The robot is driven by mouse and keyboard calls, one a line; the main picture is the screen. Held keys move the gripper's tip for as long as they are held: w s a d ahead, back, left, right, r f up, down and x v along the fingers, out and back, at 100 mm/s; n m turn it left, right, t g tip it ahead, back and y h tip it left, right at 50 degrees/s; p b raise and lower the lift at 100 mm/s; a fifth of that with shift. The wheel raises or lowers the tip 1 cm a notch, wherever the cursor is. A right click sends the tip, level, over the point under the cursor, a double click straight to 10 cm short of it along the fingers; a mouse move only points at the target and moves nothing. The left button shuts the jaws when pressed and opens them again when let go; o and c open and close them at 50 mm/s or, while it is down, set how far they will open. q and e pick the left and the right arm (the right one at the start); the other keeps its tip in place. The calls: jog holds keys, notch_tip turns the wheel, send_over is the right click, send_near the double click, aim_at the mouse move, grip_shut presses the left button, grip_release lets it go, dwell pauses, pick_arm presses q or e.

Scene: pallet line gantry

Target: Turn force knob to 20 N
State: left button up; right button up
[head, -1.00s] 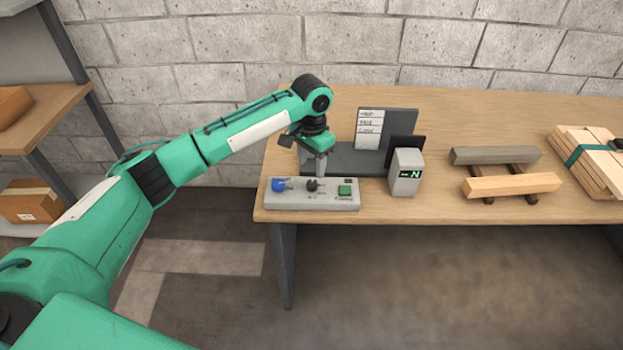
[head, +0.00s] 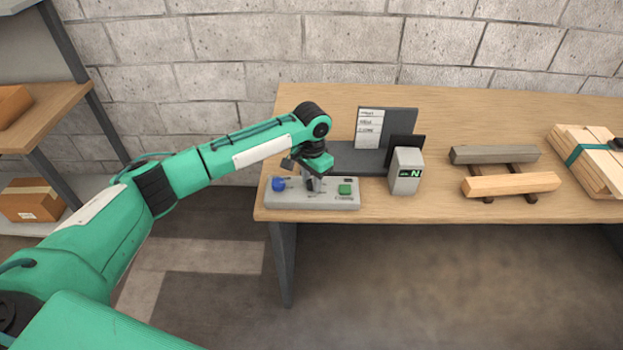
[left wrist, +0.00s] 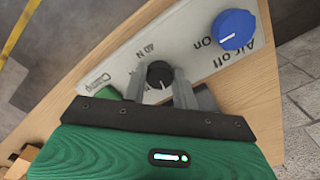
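The force knob (left wrist: 159,74) is small, round and black, with a white pointer line, and sits mid-panel on the light grey control box (head: 290,201). Labels "40 N" and "20 N" cannot both be made out; "40 N" shows in the left wrist view. My left gripper (head: 315,187) is down at the knob. In the left wrist view its two grey fingers (left wrist: 159,85) stand on either side of the knob; whether they press on it I cannot tell. In the head view the gripper largely hides the knob. My right gripper is not in view.
A blue knob (head: 279,184), marked Air, and a green button (head: 345,189) flank the force knob. A grey unit (head: 405,175) with a green "N" display stands right of the box. A dark stand with label cards (head: 369,128) is behind. Wood beams (head: 511,184) lie further right.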

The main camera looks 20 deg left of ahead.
pick_arm(q)
jog(key=shift+r+m+p, duration=0.15)
jog(key=shift+m+p, duration=0.15)
jog(key=shift+p, duration=0.2)
jog(key=m+p, duration=0.3)
jog(key=p, duration=0.1)
jog(key=shift+r, duration=0.1)
jog(key=m+p, duration=0.2)
jog(key=shift+m, duration=0.4)
jog(key=shift+w+f+m+p, duration=0.15)
jog(key=shift+m+p, duration=0.55)
jog(key=shift+m, duration=0.8)
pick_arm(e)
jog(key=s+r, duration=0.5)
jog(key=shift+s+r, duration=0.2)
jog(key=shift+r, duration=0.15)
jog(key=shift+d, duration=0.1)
pick_arm(q)
jog(key=o, duration=1)
jog(key=shift+f, duration=0.1)
jog(key=shift+c, duration=0.2)
